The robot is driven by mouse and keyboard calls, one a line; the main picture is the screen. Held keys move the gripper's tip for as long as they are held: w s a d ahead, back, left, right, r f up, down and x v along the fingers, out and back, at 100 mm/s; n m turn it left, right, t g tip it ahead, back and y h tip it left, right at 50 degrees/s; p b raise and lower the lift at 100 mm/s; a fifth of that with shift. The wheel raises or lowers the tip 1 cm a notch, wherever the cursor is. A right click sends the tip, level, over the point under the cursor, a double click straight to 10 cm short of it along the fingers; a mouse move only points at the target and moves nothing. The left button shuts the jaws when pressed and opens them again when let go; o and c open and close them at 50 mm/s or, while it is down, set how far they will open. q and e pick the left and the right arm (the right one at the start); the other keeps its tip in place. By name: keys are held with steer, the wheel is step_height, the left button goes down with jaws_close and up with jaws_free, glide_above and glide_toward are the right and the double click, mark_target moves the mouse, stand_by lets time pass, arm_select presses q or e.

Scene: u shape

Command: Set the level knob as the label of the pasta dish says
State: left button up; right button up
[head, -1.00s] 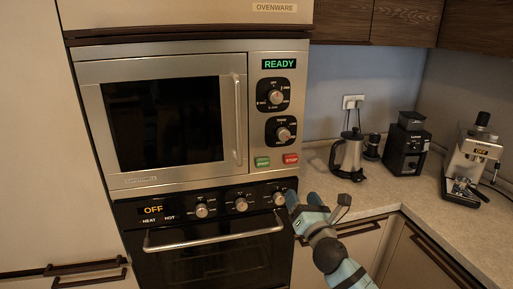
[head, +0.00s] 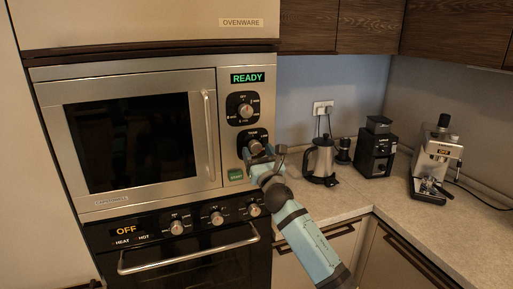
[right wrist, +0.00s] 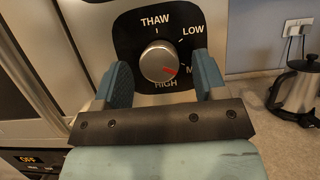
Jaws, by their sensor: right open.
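The level knob (right wrist: 157,62) is a round silver knob on a black plate marked THAW, LOW, M (rest of the word hidden) and HIGH. Its red pointer is turned to the lower right, between M and HIGH. My right gripper (right wrist: 163,80) is open, with one blue finger on each side of the knob; I cannot tell whether they touch it. In the head view the right gripper (head: 258,157) is at the lower knob on the microwave panel and partly covers it. The pasta dish and its label are not in view. My left gripper is not in view.
The microwave (head: 140,130) is closed and its display (head: 247,77) reads READY. Another knob (head: 245,111) is above; a green button (head: 236,175) is below. The oven (head: 185,255) display reads OFF. A kettle (head: 320,160), grinder (head: 376,150) and coffee machine (head: 437,165) stand on the counter.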

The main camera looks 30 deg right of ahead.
steer(key=shift+w+d+r, duration=0.15)
steer(key=shift+w+r, duration=0.05)
steer(key=shift+w, duration=0.4)
steer(key=c, duration=0.9)
